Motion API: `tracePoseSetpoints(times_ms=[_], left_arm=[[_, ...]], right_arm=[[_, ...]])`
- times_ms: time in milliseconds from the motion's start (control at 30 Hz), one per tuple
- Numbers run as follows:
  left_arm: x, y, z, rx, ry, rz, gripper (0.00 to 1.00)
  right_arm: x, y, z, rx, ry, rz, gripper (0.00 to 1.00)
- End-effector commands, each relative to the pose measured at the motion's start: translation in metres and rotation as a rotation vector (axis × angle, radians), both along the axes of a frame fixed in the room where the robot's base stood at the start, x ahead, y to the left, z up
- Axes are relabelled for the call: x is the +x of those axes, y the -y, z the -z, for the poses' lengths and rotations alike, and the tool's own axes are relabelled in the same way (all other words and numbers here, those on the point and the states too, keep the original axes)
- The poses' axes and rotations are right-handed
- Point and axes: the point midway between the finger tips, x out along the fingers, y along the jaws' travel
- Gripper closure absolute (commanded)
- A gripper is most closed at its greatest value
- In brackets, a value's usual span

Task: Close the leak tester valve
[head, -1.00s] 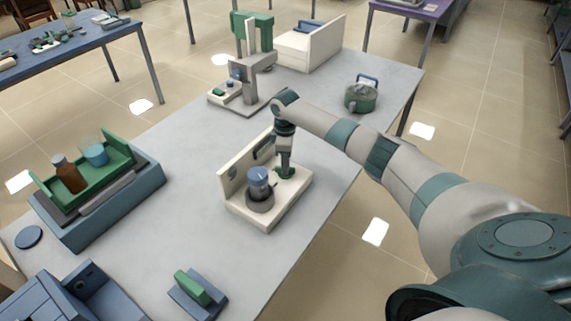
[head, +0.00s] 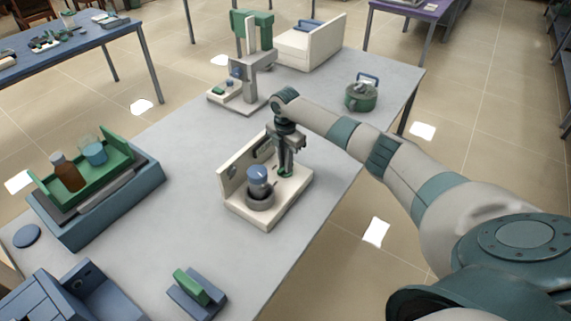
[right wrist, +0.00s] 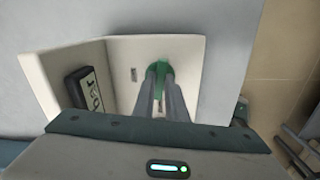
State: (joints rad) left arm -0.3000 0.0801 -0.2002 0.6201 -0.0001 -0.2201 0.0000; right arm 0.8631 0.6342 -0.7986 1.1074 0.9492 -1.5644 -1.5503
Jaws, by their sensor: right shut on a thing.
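The leak tester (head: 234,198) is a cream L-shaped unit on the grey table, with a back wall, a base and a blue-capped jar (head: 258,181) in a grey ring. Its green valve handle (head: 286,174) is on the base, right of the jar; the right wrist view also shows the handle (right wrist: 162,66), partly covered by my fingers. My right gripper (head: 286,169) points down over the base, its fingers shut on the green handle. A dark display (right wrist: 88,92) is on the tester's wall in the wrist view. My left gripper is not in view.
A green tray (head: 121,158) with a brown bottle and a beaker stands on a blue unit at left. A green pot (head: 361,97) and a press-like stand (head: 250,85) are farther back. A blue block with a green top (head: 192,286) is in front. The table's middle is clear.

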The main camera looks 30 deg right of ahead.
Motion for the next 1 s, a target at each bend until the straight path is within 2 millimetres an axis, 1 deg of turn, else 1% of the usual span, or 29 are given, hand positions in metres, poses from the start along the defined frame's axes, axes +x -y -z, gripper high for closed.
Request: tracePoseSetpoints(times_ms=[100,300,800,833,867,900,1000], left_arm=[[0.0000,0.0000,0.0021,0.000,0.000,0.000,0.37],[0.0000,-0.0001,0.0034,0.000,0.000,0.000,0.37],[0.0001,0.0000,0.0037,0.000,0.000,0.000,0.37],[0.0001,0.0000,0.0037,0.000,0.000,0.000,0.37],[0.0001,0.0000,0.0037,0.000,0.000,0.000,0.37],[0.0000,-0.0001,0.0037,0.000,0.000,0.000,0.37],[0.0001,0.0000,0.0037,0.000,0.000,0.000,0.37]], right_arm=[[0.0015,-0.0006,-0.0015,0.002,0.005,-0.073,1.00],[0.0014,-0.0009,-0.0019,0.002,0.004,-0.149,1.00],[0.0015,-0.0008,-0.0022,0.001,0.004,-0.176,1.00],[0.0015,-0.0008,-0.0022,0.001,0.004,-0.176,0.86],[0.0015,-0.0008,-0.0022,0.001,0.004,-0.176,0.79],[0.0014,-0.0006,-0.0021,0.001,0.004,-0.176,0.70],[0.0010,-0.0005,-0.0016,0.001,0.003,-0.175,0.70]])
